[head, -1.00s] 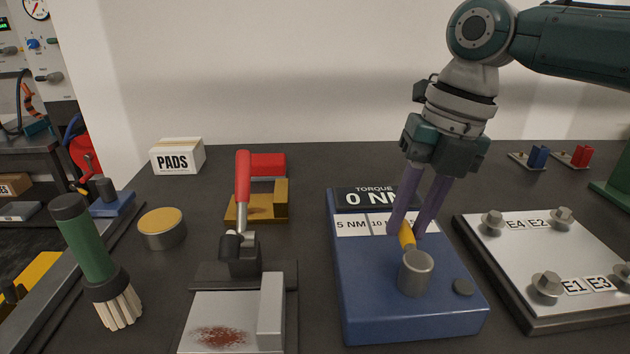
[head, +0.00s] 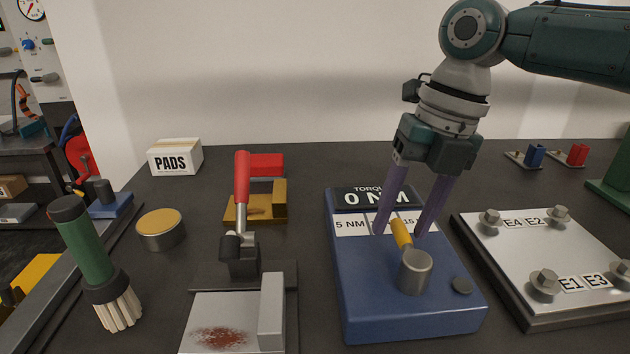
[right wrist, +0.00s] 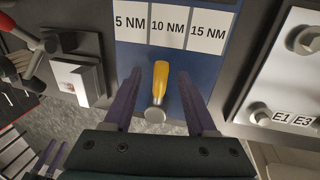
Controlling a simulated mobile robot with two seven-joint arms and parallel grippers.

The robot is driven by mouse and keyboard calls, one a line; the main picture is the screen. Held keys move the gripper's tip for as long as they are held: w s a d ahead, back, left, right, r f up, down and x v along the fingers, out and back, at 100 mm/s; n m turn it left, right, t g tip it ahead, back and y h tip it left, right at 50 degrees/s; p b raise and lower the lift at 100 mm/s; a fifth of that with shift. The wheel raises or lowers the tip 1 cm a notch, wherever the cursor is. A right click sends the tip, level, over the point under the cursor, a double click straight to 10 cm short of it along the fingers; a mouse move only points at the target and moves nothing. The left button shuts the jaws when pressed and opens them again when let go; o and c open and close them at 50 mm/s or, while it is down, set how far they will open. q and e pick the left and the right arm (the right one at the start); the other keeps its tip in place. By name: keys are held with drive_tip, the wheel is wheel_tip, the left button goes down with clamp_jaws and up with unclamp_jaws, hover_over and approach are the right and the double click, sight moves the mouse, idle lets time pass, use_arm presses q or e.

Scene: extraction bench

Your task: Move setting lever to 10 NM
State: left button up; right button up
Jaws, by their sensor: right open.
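The blue torque tester (head: 375,300) stands on the bench, and its display (head: 375,198) reads 0 NM. Its yellow setting lever (head: 401,233) rises from a grey round pivot (head: 415,271). In the right wrist view the lever (right wrist: 160,82) points at the middle label, 10 NM (right wrist: 167,34), between 5 NM and 15 NM. My right gripper (head: 399,234) is open, its purple fingers on either side of the lever with a gap on both sides; it also shows in the right wrist view (right wrist: 160,76). Purple fingers, apparently my left gripper's (right wrist: 48,157), show at that view's lower left.
A metal plate with bolts (head: 530,260) lies close on the right. A red-handled clamp (head: 242,180) stands left of the tester. Farther left are a round tin (head: 161,230), a green-handled brush (head: 86,245) and a PADS box (head: 175,158). A small round button (head: 461,286) is beside the pivot.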

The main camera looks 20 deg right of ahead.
wheel_tip(320, 180, up, 10)
drive_tip(key=d, duration=0.2)
drive_tip(key=shift+s+f, duration=0.15)
drive_tip(key=shift+s, duration=0.15)
drive_tip(key=shift+a, duration=0.1)
idle(0.4)
